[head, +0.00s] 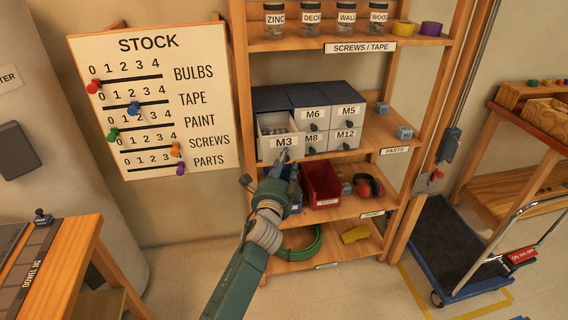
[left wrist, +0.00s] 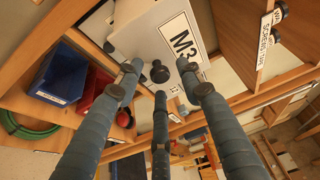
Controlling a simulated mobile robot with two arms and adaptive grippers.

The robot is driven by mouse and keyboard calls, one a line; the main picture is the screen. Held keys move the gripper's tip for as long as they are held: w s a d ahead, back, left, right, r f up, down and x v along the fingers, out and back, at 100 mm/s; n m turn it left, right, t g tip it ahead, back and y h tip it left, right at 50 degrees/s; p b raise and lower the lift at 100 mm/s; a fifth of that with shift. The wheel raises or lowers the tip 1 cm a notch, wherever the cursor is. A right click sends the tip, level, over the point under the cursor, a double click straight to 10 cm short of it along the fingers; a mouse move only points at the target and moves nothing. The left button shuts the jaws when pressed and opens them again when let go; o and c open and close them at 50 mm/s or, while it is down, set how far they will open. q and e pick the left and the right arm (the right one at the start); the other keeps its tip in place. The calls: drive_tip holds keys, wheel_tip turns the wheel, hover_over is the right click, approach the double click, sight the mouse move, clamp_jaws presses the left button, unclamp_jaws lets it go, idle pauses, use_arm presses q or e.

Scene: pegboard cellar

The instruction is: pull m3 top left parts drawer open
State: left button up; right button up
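The M3 drawer (head: 275,143) is the top left drawer of the small parts cabinet (head: 318,94). It stands out in front of the other drawers, and small parts show inside it. Its white front, label and dark round knob (left wrist: 160,72) show in the left wrist view. My left gripper (head: 283,168) is just below and in front of the drawer front. My right gripper is not in view.
Drawers M6 (head: 312,117), M5, M8 and M12 look closed. A red bin (head: 321,184), a blue bin and red earmuffs (head: 368,186) sit on the shelf below. A stock board (head: 155,100) stands left of the rack. A blue cart (head: 460,250) is at right.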

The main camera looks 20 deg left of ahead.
use_arm(q)
drive_tip(key=s+d, duration=0.2)
drive_tip(key=s, duration=1)
drive_tip(key=shift+d, duration=0.2)
drive_tip(key=shift+w, duration=0.1)
drive_tip(key=s+d+f+n+g+h, duration=0.1)
drive_tip(key=s+d+f+g, duration=0.1)
drive_tip(key=f, duration=1)
drive_tip(key=s+d+f+n+g+h, duration=0.1)
drive_tip(key=s+d+f+n+g, duration=0.15)
drive_tip(key=f, duration=0.95)
drive_tip(key=s+f+n+g+h, duration=0.1)
drive_tip(key=s+f+g, duration=0.1)
drive_tip(key=s+f, duration=0.45)
drive_tip(key=s+f+n+g, duration=0.1)
drive_tip(key=s+f+g, duration=0.15)
drive_tip(key=f, duration=0.75)
drive_tip(key=s+a+f+n+g, duration=0.1)
drive_tip(key=s+f+n+g, duration=0.1)
drive_tip(key=s+f, duration=0.5)
drive_tip(key=s+a+f+n+g, duration=0.1)
drive_tip(key=s+f+n+g, duration=0.2)
drive_tip(key=s, duration=1.6)
drive_tip(key=s+f+n+g, duration=0.2)
drive_tip(key=s+f+n, duration=0.1)
drive_tip(key=s+f, duration=0.7)
drive_tip(key=s, duration=0.3)
drive_tip(key=shift+a+f+g, duration=0.3)
drive_tip(key=shift+a+f, duration=0.1)
